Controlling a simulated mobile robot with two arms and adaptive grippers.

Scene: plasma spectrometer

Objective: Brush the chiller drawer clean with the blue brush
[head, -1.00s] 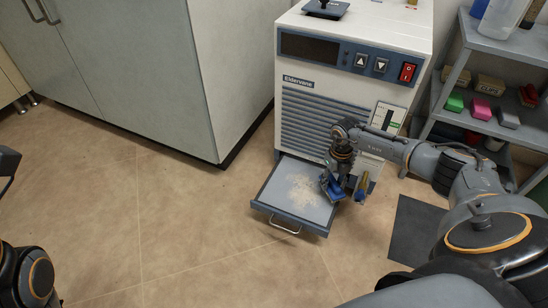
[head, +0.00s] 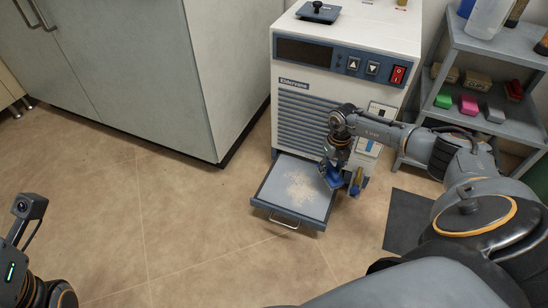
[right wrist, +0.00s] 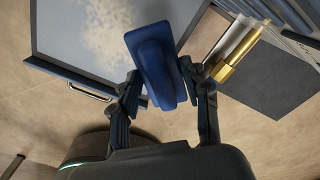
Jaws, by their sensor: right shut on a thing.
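The chiller drawer (head: 278,212) is pulled out at the foot of the white chiller (head: 345,95). Pale crumb-like debris lies in a patch on its grey floor, and this patch also shows in the right wrist view. My right gripper (head: 335,178) is at the drawer's right side. In the right wrist view my right gripper (right wrist: 166,100) is shut on the blue brush (right wrist: 158,62), which is over the drawer's edge beside the debris. Whether the bristles touch the drawer is hidden. My left arm shows at the lower left; its fingers are not in view.
A brass fitting (right wrist: 237,52) sticks out from the chiller close right of the brush. A grey shelf (head: 480,125) with colored blocks and bottles stands at the right. A dark mat (head: 408,222) lies on the floor. Floor left of the drawer is clear.

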